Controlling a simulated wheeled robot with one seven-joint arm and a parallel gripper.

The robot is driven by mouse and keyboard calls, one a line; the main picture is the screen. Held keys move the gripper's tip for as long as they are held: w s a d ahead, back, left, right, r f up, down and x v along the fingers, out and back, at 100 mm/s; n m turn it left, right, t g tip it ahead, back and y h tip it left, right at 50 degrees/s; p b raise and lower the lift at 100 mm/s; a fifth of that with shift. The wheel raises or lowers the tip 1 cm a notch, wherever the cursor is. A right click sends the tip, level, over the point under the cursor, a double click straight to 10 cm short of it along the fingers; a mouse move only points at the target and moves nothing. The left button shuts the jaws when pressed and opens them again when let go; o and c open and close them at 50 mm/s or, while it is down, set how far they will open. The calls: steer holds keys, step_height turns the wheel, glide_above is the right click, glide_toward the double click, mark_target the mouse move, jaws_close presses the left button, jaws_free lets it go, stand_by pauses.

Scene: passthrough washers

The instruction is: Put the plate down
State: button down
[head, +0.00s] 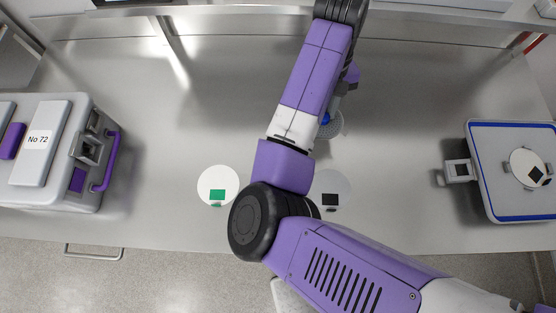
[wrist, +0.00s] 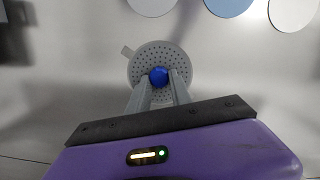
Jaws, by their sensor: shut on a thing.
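The plate is a round grey disc full of small holes (wrist: 143,57) with a blue knob (wrist: 158,74) at its middle. My gripper (wrist: 163,83) is shut on the blue knob, with one finger on each side. A small tab sticks out from the plate's upper left rim in the wrist view. In the head view my arm hides most of the plate, and only part of its rim (head: 337,127) shows past the gripper. I cannot tell whether the plate touches the grey worktop (head: 190,120) or hangs just above it.
A white disc with a green square (head: 212,178) and a pale grey disc with a black square (head: 338,184) lie near the worktop's front. A grey case marked No 72 (head: 40,165) stands left. A blue-edged tray (head: 492,137) with a white disc stands right. The left-middle worktop is clear.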

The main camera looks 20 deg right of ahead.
step_height(320, 180, down, 2)
steer(key=shift+f+b, duration=0.1)
steer(key=shift+b, duration=0.65)
steer(key=shift+w+d+f+m+b, duration=0.1)
steer(key=shift+w+d+m+b, duration=0.05)
steer(key=shift+d+m+b, duration=0.7)
steer(key=d+r+m+b, duration=0.2)
steer(key=d+r+m, duration=0.1)
steer(key=d, duration=0.2)
step_height(320, 180, up, 12)
steer(key=m+t+y, duration=0.2)
steer(key=m, duration=1.4)
glide_above(397, 177)
steer(key=f, duration=0.6)
steer(key=f+b, duration=0.1)
steer(key=f, duration=1.3)
steer(key=shift+d+f+b, duration=0.25)
steer(key=shift+d+b, duration=0.05)
